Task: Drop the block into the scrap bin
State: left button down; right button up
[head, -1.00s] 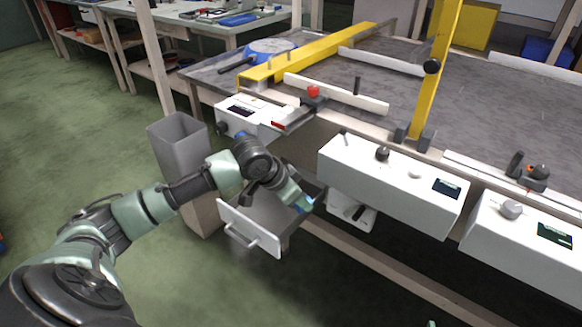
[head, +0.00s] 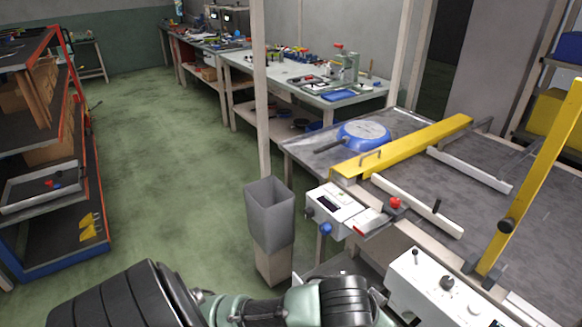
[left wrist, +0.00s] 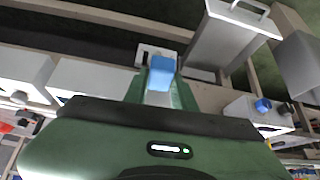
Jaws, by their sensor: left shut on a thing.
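A blue block (left wrist: 161,74) is between the fingertips of my left gripper (left wrist: 161,84) in the left wrist view. The gripper is shut on it, apart from the bin. In the head view my left arm crosses the bottom edge, and its gripper and the block are hidden. My right gripper is not in view.
White control boxes (head: 338,207) line the conveyor's front edge. Green floor left of the bin is clear.

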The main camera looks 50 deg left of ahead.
aim_at(268, 252)
jog(key=i+j, duration=0.1)
jog(key=j, duration=0.3)
jog(key=i+j+u, duration=0.15)
jog(key=j, duration=0.65)
jog(key=i+j+u, duration=0.1)
jog(key=j, duration=0.3)
jog(key=i+j, duration=0.2)
jog(key=j, duration=0.2)
jog(key=i+j+u, duration=0.15)
jog(key=j, duration=0.2)
jog(key=i+j, duration=0.1)
jog(key=j, duration=0.3)
jog(key=i+j+u, duration=0.1)
jog(key=j, duration=0.25)
jog(key=i, duration=0.05)
